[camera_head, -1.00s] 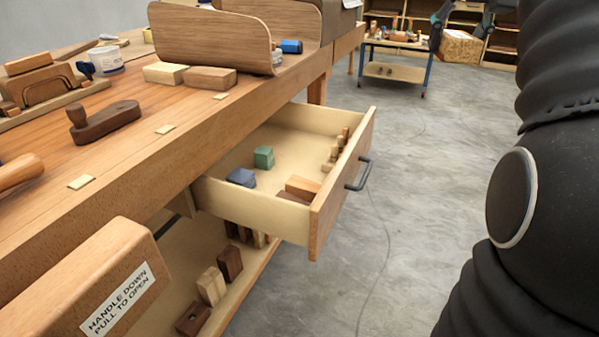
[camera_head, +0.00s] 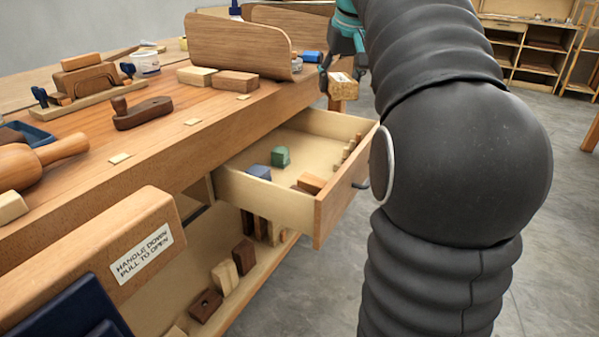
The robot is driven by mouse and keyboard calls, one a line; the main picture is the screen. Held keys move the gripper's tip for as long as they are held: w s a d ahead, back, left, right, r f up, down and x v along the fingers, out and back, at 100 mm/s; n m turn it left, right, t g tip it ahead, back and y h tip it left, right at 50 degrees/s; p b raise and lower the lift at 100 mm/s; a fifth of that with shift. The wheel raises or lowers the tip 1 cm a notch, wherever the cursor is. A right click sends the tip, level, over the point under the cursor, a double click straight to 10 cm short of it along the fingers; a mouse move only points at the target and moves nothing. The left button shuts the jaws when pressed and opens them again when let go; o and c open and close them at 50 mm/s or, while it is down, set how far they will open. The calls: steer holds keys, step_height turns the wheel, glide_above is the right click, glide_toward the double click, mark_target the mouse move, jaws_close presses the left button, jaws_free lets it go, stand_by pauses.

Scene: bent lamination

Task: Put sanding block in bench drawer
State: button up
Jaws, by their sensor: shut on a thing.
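My gripper (camera_head: 342,75) shows in the head view at the upper middle, with teal and dark fingers. It is shut on a speckled tan block (camera_head: 343,95), apparently the sanding block, held in the air. The bench drawer (camera_head: 265,200) is pulled open, below and to the left of the block in the picture. Inside the drawer are a green block (camera_head: 280,157), a blue block (camera_head: 259,172) and several wooden pieces. My arm hides the right side of the drawer front and part of its handle (camera_head: 361,184).
The workbench (camera_head: 160,135) carries a wooden plane, a mallet and wooden blocks. A bent wooden panel (camera_head: 235,45) stands on it near the drawer. A lower shelf (camera_head: 245,290) holds several blocks. Shelving (camera_head: 530,50) stands far back; the floor between is bare.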

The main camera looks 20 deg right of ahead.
steer(key=w+a+f+n, duration=0.1)
steer(key=w+a+f, duration=0.2)
steer(key=w+f, duration=0.8)
steer(key=b, duration=0.1)
glide_above(307, 168)
steer(key=s, duration=0.1)
step_height(307, 168, down, 8)
steer(key=shift+a+f, duration=0.1)
steer(key=shift+f, duration=2.1)
steer(key=shift+f+b, duration=0.15)
steer(key=shift+b, duration=0.15)
steer(key=o, duration=1.3)
steer(key=shift+c, duration=0.2)
